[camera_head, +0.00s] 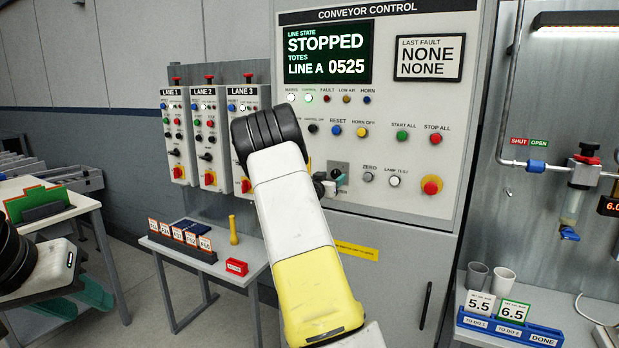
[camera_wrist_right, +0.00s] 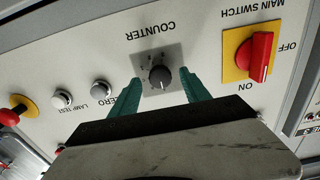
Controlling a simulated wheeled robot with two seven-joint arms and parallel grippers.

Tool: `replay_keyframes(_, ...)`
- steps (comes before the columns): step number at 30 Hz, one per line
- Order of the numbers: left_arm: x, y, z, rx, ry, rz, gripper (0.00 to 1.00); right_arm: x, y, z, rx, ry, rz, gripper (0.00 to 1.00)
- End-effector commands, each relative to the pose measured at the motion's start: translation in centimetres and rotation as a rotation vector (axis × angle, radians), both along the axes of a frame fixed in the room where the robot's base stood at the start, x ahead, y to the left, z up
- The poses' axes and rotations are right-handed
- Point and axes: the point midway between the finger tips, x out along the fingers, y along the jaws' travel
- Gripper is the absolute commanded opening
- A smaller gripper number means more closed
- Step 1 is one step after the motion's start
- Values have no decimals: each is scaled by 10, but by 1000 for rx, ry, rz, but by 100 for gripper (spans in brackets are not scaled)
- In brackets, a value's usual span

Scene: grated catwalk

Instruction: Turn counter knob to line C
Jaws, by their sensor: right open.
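The black counter knob (camera_wrist_right: 159,76) sits on a grey plate on the panel, with the upside-down word COUNTER beside it in the right wrist view. In the head view the knob's plate (camera_head: 338,170) shows just right of my right arm. My right gripper (camera_wrist_right: 165,84) has its two teal fingers apart, one on each side of the knob, with visible gaps to it. The display (camera_head: 327,53) reads STOPPED, LINE A 0525. My left gripper (camera_head: 80,297) is low at the left, its teal fingers apart and nothing visible between them.
The red main switch (camera_wrist_right: 259,58) is right of the knob in the wrist view. The lamp test button (camera_wrist_right: 62,100) and a red emergency button (camera_head: 432,185) are nearby. A small table (camera_head: 190,262) with cards stands below the lane boxes.

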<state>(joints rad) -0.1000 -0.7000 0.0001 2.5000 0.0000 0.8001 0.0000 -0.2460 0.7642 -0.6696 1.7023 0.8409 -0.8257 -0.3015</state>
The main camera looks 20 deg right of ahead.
Motion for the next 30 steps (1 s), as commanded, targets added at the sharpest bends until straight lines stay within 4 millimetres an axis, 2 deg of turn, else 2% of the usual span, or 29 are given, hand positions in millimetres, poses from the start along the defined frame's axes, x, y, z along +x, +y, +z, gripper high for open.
replay_keyframes(6,0,0,0,0,0,0,36,13,-15,0,-1,-1,0,55)
replay_keyframes(14,0,0,0,0,0,0,36,14,-16,0,1,0,1,55)
replay_keyframes(17,0,0,0,0,0,0,36,14,-16,0,1,0,1,39)
replay_keyframes(23,0,0,0,0,0,0,36,14,-16,0,1,0,1,0)
replay_keyframes(30,0,0,0,0,0,0,36,14,-16,0,9,-9,1,0)
